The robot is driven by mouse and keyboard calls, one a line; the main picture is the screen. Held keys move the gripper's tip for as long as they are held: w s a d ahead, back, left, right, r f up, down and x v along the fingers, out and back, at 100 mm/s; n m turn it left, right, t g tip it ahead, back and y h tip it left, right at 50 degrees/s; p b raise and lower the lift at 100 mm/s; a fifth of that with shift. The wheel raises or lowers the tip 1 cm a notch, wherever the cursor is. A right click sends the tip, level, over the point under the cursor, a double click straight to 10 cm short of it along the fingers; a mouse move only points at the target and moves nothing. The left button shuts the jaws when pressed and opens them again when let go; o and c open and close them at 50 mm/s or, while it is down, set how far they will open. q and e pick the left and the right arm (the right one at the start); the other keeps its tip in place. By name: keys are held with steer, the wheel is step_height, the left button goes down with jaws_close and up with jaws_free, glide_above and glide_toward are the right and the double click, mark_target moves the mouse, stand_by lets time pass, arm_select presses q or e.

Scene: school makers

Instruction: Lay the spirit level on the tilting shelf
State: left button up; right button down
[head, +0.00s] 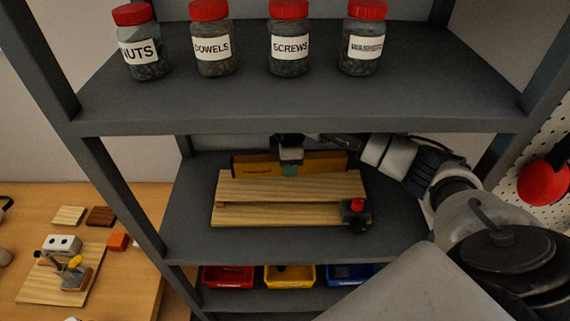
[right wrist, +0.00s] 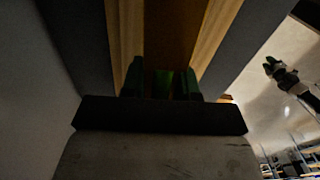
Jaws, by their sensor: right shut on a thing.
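The spirit level (head: 248,166) is a long yellow-orange bar, lying crosswise along the back of the wooden tilting shelf (head: 290,186). I cannot tell whether the level touches the board. A gripper with green fingers, apparently my left (right wrist: 273,68), shows far off; its opening is unclear.
The grey upper rack shelf (head: 290,105) is close above my right arm and carries several red-lidded jars (head: 290,50). Red, yellow and blue bins (head: 290,277) sit below. A wooden bench (head: 130,275) with small parts is at left. A pegboard (head: 548,135) is at right.

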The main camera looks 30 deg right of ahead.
mark_target(289, 183)
steer(key=shift+d+f+m, duration=0.1)
steer(key=shift+d+m, duration=0.05)
steer(key=shift+m, duration=0.35)
steer(key=shift+f+b, duration=1.55)
steer(key=shift+f, duration=0.4)
steer(key=shift+f+b, duration=0.3)
steer(key=shift+f, duration=0.15)
steer(key=c, duration=0.8)
jaws_free()
step_height(289, 183, up, 11)
steer(key=b, duration=0.3)
steer(key=shift+s+f, duration=0.1)
